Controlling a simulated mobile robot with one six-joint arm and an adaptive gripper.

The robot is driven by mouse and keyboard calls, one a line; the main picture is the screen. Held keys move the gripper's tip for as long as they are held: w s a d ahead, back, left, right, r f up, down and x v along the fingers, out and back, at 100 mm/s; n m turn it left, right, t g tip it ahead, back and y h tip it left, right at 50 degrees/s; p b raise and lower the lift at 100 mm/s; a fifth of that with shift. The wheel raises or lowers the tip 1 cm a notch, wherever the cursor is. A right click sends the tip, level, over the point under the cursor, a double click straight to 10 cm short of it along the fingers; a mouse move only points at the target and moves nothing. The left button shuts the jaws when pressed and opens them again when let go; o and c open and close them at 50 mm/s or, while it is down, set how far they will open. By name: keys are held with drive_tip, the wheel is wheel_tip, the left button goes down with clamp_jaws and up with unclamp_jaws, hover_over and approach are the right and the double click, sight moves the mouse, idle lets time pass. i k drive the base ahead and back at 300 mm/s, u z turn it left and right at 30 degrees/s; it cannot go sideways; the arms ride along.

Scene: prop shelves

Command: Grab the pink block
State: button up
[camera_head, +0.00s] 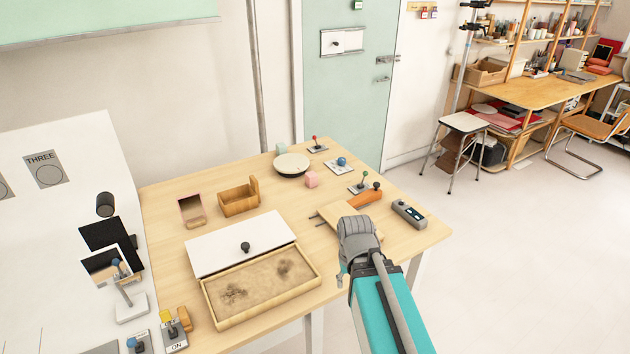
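The pink block (311,179) is a small cube on the light wooden table, just right of and in front of a round white dish (291,165). My gripper (356,228) is at the end of my grey and teal arm, over the table's front right part. It is nearer the camera than the pink block and apart from it. Its fingers are hidden or too small to make out, so I cannot tell whether it is open or shut.
A pale green block (282,148) stands behind the dish. Small joystick-like devices (341,164) stand right of the block. A wooden board (343,216) lies by my gripper. A sand tray (262,290), a wooden box (239,199) and a pink-framed object (191,210) are to the left.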

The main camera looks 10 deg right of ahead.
sight(311, 178)
drive_tip(key=u, duration=0.1)
drive_tip(key=i, duration=1)
drive_tip(key=z, duration=0.1)
